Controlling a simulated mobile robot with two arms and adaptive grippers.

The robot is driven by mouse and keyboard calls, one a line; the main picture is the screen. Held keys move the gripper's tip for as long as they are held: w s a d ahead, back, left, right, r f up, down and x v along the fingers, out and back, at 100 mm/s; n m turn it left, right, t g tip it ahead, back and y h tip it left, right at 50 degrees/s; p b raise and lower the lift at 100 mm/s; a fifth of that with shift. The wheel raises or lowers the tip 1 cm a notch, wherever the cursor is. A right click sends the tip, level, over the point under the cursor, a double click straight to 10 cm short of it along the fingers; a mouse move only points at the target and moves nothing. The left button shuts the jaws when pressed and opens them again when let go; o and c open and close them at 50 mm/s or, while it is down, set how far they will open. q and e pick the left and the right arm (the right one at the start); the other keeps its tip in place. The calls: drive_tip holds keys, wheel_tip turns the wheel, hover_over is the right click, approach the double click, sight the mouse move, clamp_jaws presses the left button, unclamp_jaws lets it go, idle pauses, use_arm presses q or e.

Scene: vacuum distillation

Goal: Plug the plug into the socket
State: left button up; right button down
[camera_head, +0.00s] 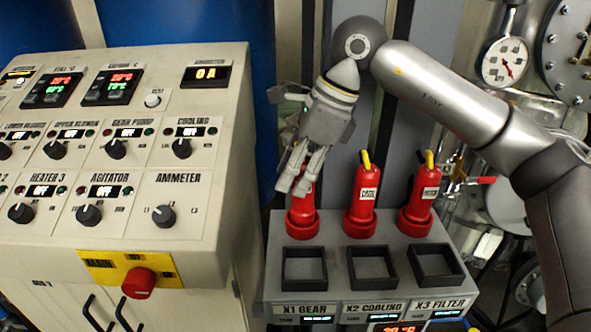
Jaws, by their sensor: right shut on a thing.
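Three red plugs stand in a row on the back of a grey box (330,262). The left plug (302,222) has its upper part between the fingers of my right gripper (294,183), which is shut on it from above. The plug looks upright at the row's left end. The middle plug (361,205) and the right plug (420,210) have yellow cable ends on top. Three dark square sockets lie in front: the left socket (304,267), middle socket (371,267) and right socket (435,262), labelled X1 GEAR, X2 COOLING and X3 FILTER. My left gripper is out of view.
A control panel (120,175) with knobs and displays fills the left side, with a red button (138,283) on its front edge. A pressure gauge (505,62) and metal pipework stand at the right. The space above the sockets is clear.

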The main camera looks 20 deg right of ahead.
drive_tip(key=shift+f+b, duration=0.5)
drive_tip(key=shift+f, duration=0.2)
drive_tip(key=c, duration=0.9)
unclamp_jaws()
drive_tip(key=v, duration=1.2)
drive_tip(key=shift+s, duration=0.1)
